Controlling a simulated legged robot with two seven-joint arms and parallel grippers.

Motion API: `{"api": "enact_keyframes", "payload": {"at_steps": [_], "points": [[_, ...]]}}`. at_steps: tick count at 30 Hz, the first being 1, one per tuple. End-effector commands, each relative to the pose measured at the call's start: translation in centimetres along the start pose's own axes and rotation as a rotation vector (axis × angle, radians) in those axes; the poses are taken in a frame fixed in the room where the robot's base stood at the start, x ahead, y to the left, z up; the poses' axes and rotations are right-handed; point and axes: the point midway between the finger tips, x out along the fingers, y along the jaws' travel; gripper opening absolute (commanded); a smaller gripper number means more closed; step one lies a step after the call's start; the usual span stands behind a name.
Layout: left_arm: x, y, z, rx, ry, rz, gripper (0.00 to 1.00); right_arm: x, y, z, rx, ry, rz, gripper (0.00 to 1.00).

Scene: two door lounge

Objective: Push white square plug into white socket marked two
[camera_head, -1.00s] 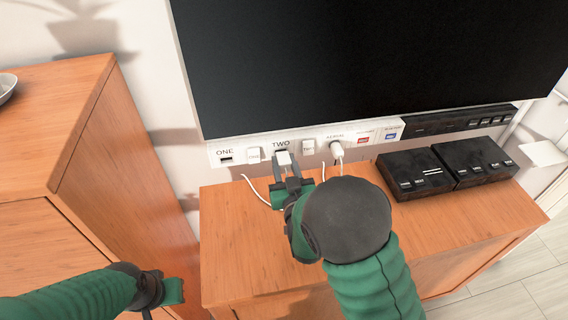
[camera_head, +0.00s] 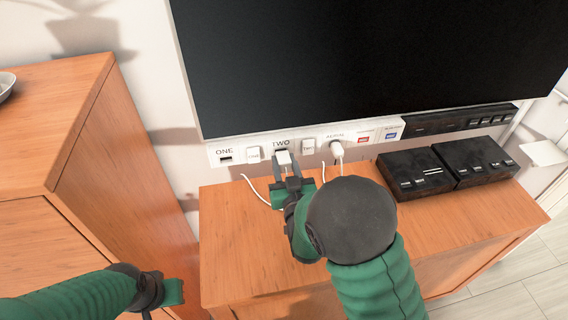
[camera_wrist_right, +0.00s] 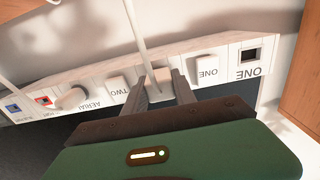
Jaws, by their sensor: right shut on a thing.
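The white square plug (camera_head: 283,158) is between the fingers of my right gripper (camera_head: 284,163), just under the TWO label (camera_head: 281,143) on the white socket strip. My right gripper is shut on it. In the right wrist view the plug (camera_wrist_right: 161,82) shows between the two grey fingers, up against the strip, with a white cable rising from it. The socket marked two is hidden behind the plug and fingers, and I cannot tell how deep the plug sits. My left gripper (camera_head: 172,291) is low at the left, away from the strip; its jaws are unclear.
The ONE socket (camera_head: 226,159) is empty, left of a white switch (camera_head: 254,154). Another switch (camera_head: 309,146) and the aerial plug (camera_head: 337,150) are close on the right. Black boxes (camera_head: 415,173) stand on the wooden cabinet (camera_head: 240,250). The screen (camera_head: 370,60) overhangs.

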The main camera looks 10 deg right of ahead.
Motion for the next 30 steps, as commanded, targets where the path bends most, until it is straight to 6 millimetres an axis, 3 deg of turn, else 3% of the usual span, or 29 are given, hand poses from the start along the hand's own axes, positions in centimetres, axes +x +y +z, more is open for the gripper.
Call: {"api": "enact_keyframes", "payload": {"at_steps": [19, 20, 21, 25, 30], "points": [[0.11, 0.00, 0.03, 0.000, 0.000, 0.000, 0.00, 0.82, -0.04, -0.02, 0.001, 0.000, 0.000, 0.00], [0.10, 0.00, 0.02, 0.000, 0.000, 0.000, 0.00, 0.83, -0.04, -0.03, 0.001, 0.000, -0.001, 0.35], [0.09, 0.00, 0.02, 0.000, 0.000, 0.000, 0.00, 0.81, -0.04, -0.03, 0.001, 0.000, -0.001, 0.40], [0.09, 0.00, 0.02, 0.000, 0.000, 0.000, 0.00, 0.80, -0.04, -0.03, 0.001, 0.000, -0.001, 0.57], [0.09, 0.00, 0.02, 0.000, 0.000, 0.000, 0.00, 0.80, -0.04, -0.03, 0.001, 0.000, -0.001, 0.57]]}}
